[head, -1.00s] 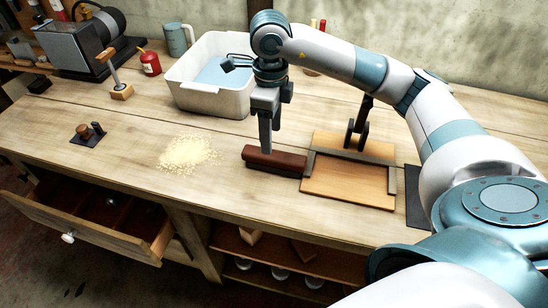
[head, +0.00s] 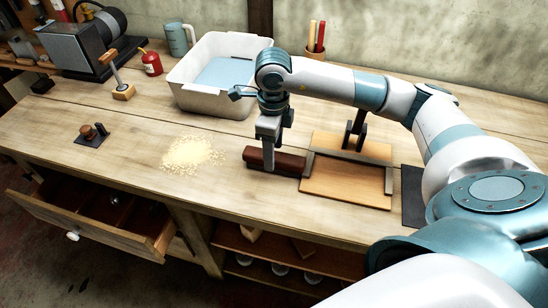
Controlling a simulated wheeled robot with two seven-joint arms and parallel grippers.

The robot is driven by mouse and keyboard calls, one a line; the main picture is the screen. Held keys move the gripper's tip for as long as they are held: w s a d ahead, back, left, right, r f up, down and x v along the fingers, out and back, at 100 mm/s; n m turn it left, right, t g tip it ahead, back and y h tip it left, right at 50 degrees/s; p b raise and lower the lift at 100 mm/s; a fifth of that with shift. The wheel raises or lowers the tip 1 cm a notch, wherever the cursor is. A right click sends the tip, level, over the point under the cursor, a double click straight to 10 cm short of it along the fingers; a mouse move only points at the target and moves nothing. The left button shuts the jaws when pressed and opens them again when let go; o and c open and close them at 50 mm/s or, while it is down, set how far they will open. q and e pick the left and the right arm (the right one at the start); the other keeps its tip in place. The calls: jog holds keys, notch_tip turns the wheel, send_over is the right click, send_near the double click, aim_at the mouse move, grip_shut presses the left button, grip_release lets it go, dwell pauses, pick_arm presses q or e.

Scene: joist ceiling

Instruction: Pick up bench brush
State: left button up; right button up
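The bench brush (head: 289,165) is a dark reddish-brown bar lying on the workbench, its right end against the wooden board. My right gripper (head: 269,160) points straight down at the brush's left-middle part. One finger passes in front of the brush's near side and hides part of it. The other finger is mostly hidden behind, so I cannot tell whether the fingers press on the brush. My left gripper is not in view.
A wooden board with a raised dark frame (head: 345,185) adjoins the brush on the right. Pale shavings (head: 192,153) lie to the left. A white tub (head: 212,103) stands behind. An open drawer (head: 95,225) juts out at the bench's front left.

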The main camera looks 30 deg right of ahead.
jog(key=shift+s+f+p, duration=0.1)
jog(key=shift+f+p, duration=0.35)
jog(key=shift+f, duration=1)
jog(key=c, duration=1.2)
